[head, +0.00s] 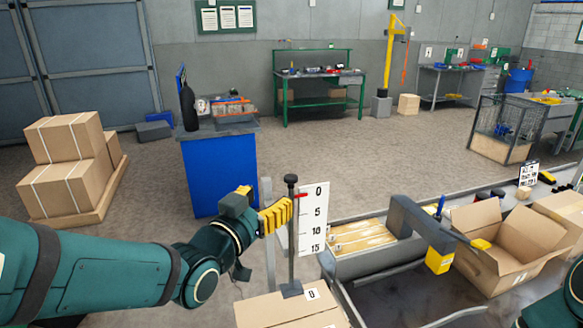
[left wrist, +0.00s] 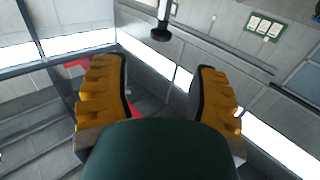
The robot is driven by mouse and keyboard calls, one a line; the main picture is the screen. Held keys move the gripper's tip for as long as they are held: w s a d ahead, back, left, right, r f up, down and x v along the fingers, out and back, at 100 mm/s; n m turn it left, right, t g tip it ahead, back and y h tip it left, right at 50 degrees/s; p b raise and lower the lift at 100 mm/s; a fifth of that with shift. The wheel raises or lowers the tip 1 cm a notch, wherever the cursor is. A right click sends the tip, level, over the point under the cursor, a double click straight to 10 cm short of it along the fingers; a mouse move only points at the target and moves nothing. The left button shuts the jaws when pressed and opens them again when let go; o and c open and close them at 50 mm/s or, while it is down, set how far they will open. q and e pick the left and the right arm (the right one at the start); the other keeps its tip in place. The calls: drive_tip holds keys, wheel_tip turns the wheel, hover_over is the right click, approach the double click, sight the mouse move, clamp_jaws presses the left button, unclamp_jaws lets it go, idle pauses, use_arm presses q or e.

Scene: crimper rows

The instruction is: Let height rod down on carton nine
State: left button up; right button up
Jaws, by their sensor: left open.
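The height rod (head: 291,245) is a dark upright rod with a black knob on top and a flat foot. It stands in front of a white scale plate (head: 314,222) marked 0, 5, 10, 15, with a red pointer near the 0. The foot appears to be on the top of a carton (head: 265,309); its label is too small to read surely. My left gripper (head: 277,214), with yellow fingers, is beside the upper rod, below the knob. In the left wrist view its fingers (left wrist: 158,88) are apart, with a dark knob-like end (left wrist: 161,33) beyond them. My right gripper is not seen.
A grey arm with a yellow end (head: 438,260) reaches over the line to the right. An open carton (head: 510,245) and a tray (head: 372,262) are there. A blue cabinet (head: 218,175) and stacked cartons (head: 70,165) stand behind on the left.

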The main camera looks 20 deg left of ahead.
sight(291, 176)
use_arm(q)
drive_tip(key=w+p, duration=0.2)
drive_tip(key=w, duration=0.1)
drive_tip(key=w+d+p, duration=0.1)
drive_tip(key=w+p, duration=0.1)
drive_tip(key=w, duration=0.2)
drive_tip(key=w+d+p, duration=0.1)
drive_tip(key=w+p, duration=0.2)
drive_tip(key=shift+w, duration=0.15)
idle(0.4)
drive_tip(key=shift+r, duration=0.15)
clamp_jaws()
